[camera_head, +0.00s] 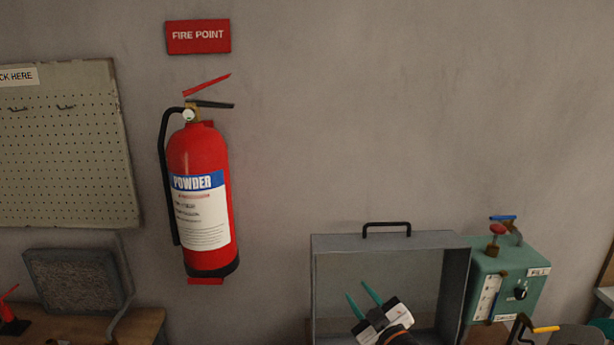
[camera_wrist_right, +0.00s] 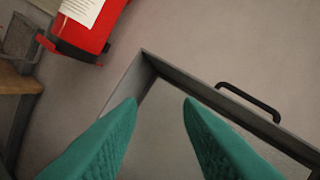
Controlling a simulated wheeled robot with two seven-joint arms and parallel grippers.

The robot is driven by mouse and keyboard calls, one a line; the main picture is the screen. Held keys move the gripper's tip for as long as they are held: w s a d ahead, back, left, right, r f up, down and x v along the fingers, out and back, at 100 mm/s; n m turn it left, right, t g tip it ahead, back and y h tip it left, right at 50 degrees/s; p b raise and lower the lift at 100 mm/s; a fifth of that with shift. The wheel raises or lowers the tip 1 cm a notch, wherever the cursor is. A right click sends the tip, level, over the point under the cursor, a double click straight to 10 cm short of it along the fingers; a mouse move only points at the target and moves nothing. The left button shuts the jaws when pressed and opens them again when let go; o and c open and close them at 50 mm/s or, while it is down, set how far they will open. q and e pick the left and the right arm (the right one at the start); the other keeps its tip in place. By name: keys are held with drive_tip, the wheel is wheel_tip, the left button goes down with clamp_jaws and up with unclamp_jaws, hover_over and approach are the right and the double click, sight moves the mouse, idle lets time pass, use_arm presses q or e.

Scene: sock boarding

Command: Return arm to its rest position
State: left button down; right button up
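My right gripper (camera_head: 364,298) shows at the bottom of the head view, with two teal fingers spread apart. It is open and nothing is between the fingers. In the head view it stands in front of the open grey metal box or frame (camera_head: 316,290). In the right wrist view the teal fingers (camera_wrist_right: 160,105) are wide apart, with the frame's corner and grey wall beyond them. My left gripper is not in view.
A grey frame with a black handle (camera_head: 386,226) is close to my right gripper. A green unit (camera_head: 520,268) with valves stands right of it. A red fire extinguisher (camera_head: 200,155) hangs on the wall. A pegboard (camera_head: 75,150) and wooden bench (camera_head: 140,322) are at left.

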drive_tip(key=s+d+f+m+g+h, duration=0.2)
drive_tip(key=s+f, duration=0.2)
drive_tip(key=s, duration=0.2)
drive_tip(key=s+d+f+m+g+h, duration=0.2)
drive_tip(key=s+f+m+h, duration=0.1)
drive_tip(key=s+f, duration=0.2)
drive_tip(key=s+d+f+m+g+h, duration=0.2)
drive_tip(key=s+f, duration=0.2)
drive_tip(key=s, duration=0.4)
drive_tip(key=shift+d+f+m+g, duration=0.25)
drive_tip(key=shift+f+m+g, duration=0.15)
drive_tip(key=s+d+f+g, duration=0.1)
drive_tip(key=s+f+g, duration=0.15)
drive_tip(key=s, duration=0.65)
drive_tip(key=s+d+f+g, duration=0.1)
drive_tip(key=s+g, duration=0.3)
drive_tip(key=s, duration=0.6)
wheel_tip(320, 180, down, 31)
drive_tip(key=s+g+b, duration=0.2)
drive_tip(key=b, duration=0.1)
drive_tip(key=s+d+f+g+b, duration=0.1)
drive_tip(key=s+d+f, duration=0.2)
drive_tip(key=s+f, duration=1.2)
drive_tip(key=shift+s+d, duration=0.15)
drive_tip(key=shift+s, duration=0.3)
